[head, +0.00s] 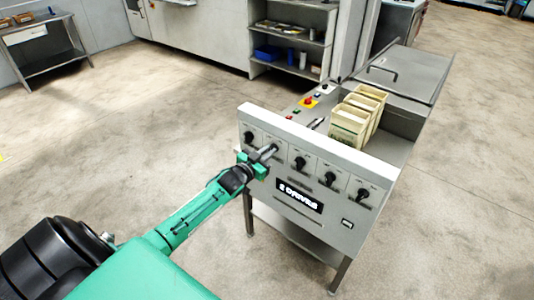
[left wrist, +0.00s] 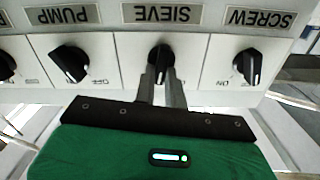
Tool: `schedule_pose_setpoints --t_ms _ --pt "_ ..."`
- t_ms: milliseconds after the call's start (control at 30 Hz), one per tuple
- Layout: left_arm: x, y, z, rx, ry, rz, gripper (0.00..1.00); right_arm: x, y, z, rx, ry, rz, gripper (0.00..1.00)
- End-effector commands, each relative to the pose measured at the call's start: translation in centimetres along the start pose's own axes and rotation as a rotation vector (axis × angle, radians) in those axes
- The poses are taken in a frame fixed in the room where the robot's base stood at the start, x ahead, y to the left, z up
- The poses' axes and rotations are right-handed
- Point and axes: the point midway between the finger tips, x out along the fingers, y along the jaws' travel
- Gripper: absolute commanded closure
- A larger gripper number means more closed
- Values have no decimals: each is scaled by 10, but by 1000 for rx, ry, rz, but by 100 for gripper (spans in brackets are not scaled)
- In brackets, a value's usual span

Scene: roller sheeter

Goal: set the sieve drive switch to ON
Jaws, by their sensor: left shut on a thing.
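The sieve drive switch (left wrist: 160,57) is a black rotary knob on a white plate, under the SIEVE label (left wrist: 162,13), which appears upside down in the left wrist view. My left gripper (left wrist: 161,76) is shut on this knob, with a finger on each side of it. The knob's white mark points nearly straight down in that picture; the fingers and gripper body hide its ON and OFF marks. In the head view my left gripper (head: 268,153) is at the panel and covers the knob. My right gripper is not in view.
The pump knob (left wrist: 72,63) and screw knob (left wrist: 246,66) flank the sieve knob closely, both tilted toward lower right. The panel (head: 346,224) has a DRIVES label (head: 299,196). Cream bins (head: 349,122) stand behind it, near a red button (head: 308,101). The floor in front is clear.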

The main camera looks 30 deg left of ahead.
Motion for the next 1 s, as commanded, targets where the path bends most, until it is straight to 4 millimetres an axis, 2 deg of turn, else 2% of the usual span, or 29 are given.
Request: schedule_pose_setpoints --t_ms 400,967,1000 --pt "0 2 0 211 1 0 100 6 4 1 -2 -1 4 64" --pt "0 2 0 247 1 0 100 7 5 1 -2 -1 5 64" --pt "0 2 0 247 1 0 86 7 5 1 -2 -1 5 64"
